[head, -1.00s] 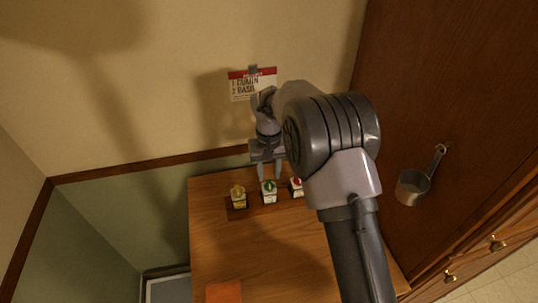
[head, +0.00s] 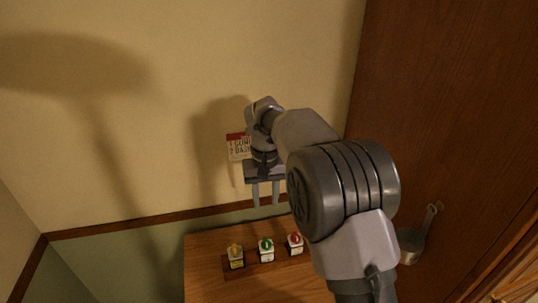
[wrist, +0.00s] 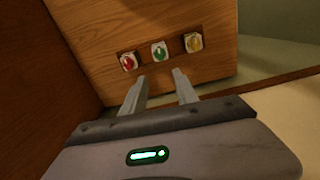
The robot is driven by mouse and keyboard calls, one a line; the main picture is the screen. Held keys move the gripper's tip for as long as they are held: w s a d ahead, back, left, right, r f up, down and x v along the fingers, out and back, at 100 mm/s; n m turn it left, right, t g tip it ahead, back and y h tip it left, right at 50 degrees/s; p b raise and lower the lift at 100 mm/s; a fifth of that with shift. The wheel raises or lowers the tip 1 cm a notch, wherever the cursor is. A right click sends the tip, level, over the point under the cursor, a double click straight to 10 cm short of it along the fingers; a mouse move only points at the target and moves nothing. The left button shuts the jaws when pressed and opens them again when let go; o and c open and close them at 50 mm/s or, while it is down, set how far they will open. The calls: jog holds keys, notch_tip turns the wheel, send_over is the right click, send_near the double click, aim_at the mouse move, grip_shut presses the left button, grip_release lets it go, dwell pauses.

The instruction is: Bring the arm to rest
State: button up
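My gripper (head: 266,203) hangs with its fingers pointing down, above the back of the wooden counter and in front of the wall. Its two fingers are apart with nothing between them; they also show in the wrist view (wrist: 159,75). The gripper is clear of all three.
A card with a red top (head: 238,146) is on the wall, partly hidden by my arm. The wooden counter (head: 215,285) shows bare in front of the jars.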

jog(key=s+d+m+t+y+b, duration=0.1)
jog(key=s+d+b, duration=0.35)
jog(key=s, duration=0.25)
jog(key=s+d+m+t+b, duration=0.2)
jog(key=s+d+b, duration=0.1)
jog(key=s+b, duration=0.3)
jog(key=s+d+m+t+y+b, duration=0.1)
jog(key=s+d+b, duration=0.2)
jog(key=s, duration=0.5)
jog(key=s+d+f+m+t+b, duration=0.1)
jog(key=s+d+f+m+b, duration=0.1)
jog(key=s+f, duration=0.5)
jog(key=s+m+b, duration=0.1)
jog(key=s+b, duration=0.1)
jog(key=s, duration=0.1)
jog(key=shift+s+f+t+b, duration=0.2)
jog(key=shift+f+t+b, duration=0.15)
jog(key=shift+t+b, duration=0.05)
